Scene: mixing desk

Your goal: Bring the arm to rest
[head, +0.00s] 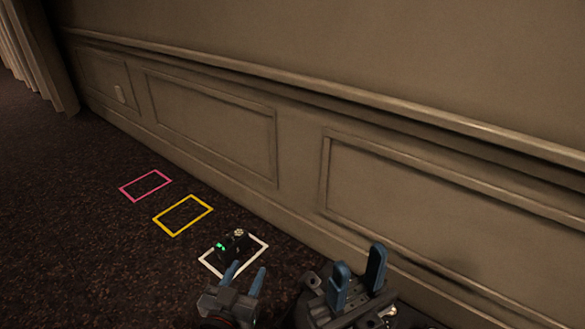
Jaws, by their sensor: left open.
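My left gripper (248,268) is at the bottom centre of the head view. Its two blue fingers are apart, with nothing seen between them. It is just in front of a small black object with green lights (237,243); I cannot tell whether they touch. My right gripper (359,258) is to the right of it, near the wall. Its blue fingers stand apart and no object shows between them. Most of both arms is out of view below.
The black object sits inside a white rectangle outline (262,243) on the dark carpet. A yellow outline (168,231) and a pink outline (133,199) lie farther left, empty. The panelled wall (300,150) bounds the right. A curtain (35,55) hangs at far left. Carpet at left is clear.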

